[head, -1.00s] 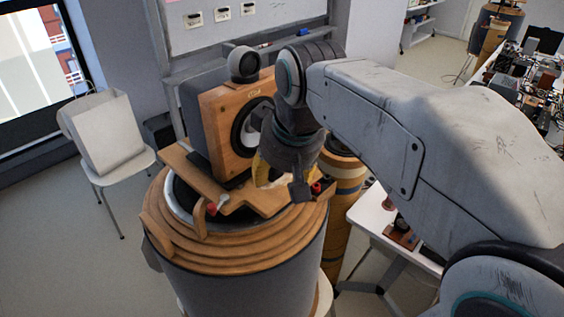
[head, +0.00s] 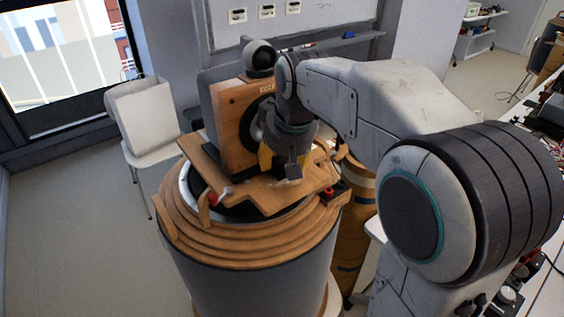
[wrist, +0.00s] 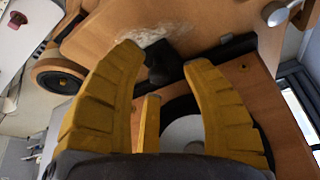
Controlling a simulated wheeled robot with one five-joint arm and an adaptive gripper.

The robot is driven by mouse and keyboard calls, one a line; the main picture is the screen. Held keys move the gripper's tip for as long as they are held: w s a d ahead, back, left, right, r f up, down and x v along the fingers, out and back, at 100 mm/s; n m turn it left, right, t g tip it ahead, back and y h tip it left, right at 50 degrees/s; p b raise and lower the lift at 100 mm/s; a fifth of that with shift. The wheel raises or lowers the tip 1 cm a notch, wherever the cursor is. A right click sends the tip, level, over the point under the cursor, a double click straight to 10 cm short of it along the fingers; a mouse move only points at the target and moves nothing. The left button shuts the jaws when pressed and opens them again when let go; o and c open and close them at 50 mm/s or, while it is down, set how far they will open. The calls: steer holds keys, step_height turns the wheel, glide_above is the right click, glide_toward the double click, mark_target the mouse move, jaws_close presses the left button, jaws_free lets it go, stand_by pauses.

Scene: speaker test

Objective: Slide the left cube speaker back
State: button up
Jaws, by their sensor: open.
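One cube speaker (head: 226,122) with a wooden front, dark sides and a round driver stands on a wooden board (head: 222,187) atop a round drum-like stand. My gripper (head: 280,165) is in front of its face and hides part of the driver. In the wrist view, my gripper's yellow fingers (wrist: 165,58) are spread apart with nothing held between them. The speaker's wooden front (wrist: 262,88) and driver show behind and between the fingers. Whether the fingers touch the speaker cannot be told.
A dark ball-shaped device (head: 261,57) sits on top of the speaker. Red-tipped fittings (head: 328,192) are at the board's edge. A white chair (head: 150,150) stands left, a cluttered table (head: 540,290) right. A wall with a whiteboard rises behind. Floor at left is clear.

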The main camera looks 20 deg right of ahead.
steer(key=shift+w+f, duration=0.2)
steer(key=shift+f, duration=0.3)
steer(key=shift+o, duration=0.2)
jaws_close()
